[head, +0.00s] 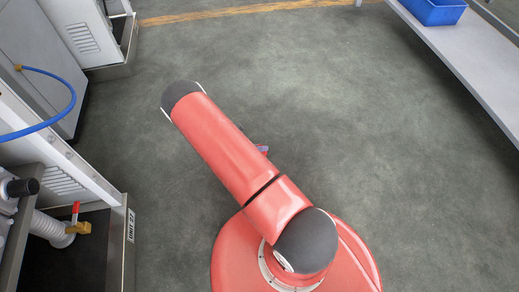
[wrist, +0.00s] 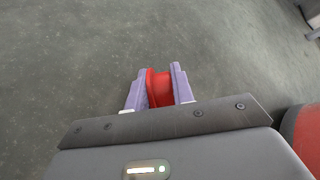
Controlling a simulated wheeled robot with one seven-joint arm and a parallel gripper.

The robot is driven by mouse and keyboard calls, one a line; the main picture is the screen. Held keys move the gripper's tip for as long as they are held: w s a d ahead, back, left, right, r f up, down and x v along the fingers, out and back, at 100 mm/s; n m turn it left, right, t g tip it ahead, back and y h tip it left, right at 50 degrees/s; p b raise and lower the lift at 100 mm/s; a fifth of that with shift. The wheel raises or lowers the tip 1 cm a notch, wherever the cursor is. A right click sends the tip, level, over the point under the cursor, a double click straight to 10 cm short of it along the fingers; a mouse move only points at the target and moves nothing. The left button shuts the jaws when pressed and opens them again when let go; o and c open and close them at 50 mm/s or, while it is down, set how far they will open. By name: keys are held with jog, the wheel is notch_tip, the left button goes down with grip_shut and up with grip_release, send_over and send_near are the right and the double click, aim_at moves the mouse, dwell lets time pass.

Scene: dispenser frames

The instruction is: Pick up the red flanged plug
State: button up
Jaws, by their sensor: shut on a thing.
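The red flanged plug (wrist: 162,92) is between the two purple fingers of my gripper (wrist: 160,70) in the wrist view. The fingers are shut on it, one on each side, and its rounded flange shows next to the left finger. Only grey floor shows around and beyond the fingertips, with nothing seen touching the plug but the fingers. In the head view my arm hides nearly all of the gripper, and the plug cannot be made out there.
Grey machine cabinets stand along the left, with a blue hose (head: 70,108) and a red-handled valve (head: 76,222) on the near one. A grey bench (head: 455,57) with a blue bin (head: 434,10) is at upper right. The floor (head: 330,90) between is clear.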

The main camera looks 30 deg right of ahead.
notch_tip(320, 180, up, 20)
jog(key=p, duration=0.4)
jog(key=shift+f, duration=0.15)
